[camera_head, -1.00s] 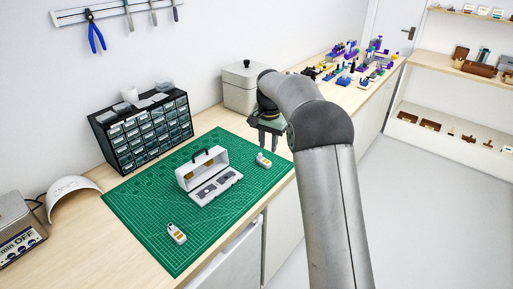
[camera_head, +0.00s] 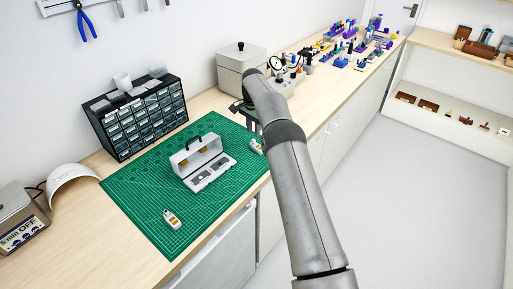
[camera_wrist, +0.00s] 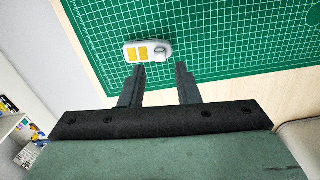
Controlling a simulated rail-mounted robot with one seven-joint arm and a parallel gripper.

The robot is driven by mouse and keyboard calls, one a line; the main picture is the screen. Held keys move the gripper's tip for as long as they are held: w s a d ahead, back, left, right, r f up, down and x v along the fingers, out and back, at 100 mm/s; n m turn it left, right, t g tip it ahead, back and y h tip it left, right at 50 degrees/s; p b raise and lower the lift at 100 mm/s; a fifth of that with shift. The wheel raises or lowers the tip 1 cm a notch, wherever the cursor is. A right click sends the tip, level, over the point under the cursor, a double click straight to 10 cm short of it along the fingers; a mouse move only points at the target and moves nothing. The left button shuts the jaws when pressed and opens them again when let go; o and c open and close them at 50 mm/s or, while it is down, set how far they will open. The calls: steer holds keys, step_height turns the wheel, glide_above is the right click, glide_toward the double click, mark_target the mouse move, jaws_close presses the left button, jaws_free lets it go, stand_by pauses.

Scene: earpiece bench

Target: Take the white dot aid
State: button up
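One small white aid with yellow patches (camera_wrist: 148,50) lies on the green mat just beyond my fingertips in the wrist view. It also shows at the mat's right edge in the head view (camera_head: 256,146), partly hidden by my arm. A grey rounded part sits at its right end in the wrist view; I cannot tell whether it bears a white dot. My gripper (camera_wrist: 161,68) is open, with nothing between its fingers. A second white aid (camera_head: 172,219) lies near the mat's front, its dot too small to tell.
An open white case (camera_head: 210,179) with a black handle stands mid-mat. A drawer cabinet (camera_head: 146,121) and a lidded grey box (camera_head: 240,68) stand behind. Small coloured items fill the bench's far end.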

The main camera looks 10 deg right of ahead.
mark_target(253, 139)
steer(key=shift+f+b, duration=1.8)
steer(key=shift+f, duration=0.6)
jaws_close()
steer(key=shift+r, duration=0.1)
steer(key=shift+r, duration=0.1)
steer(key=shift+r+p, duration=1.3)
steer(key=shift+r, duration=0.1)
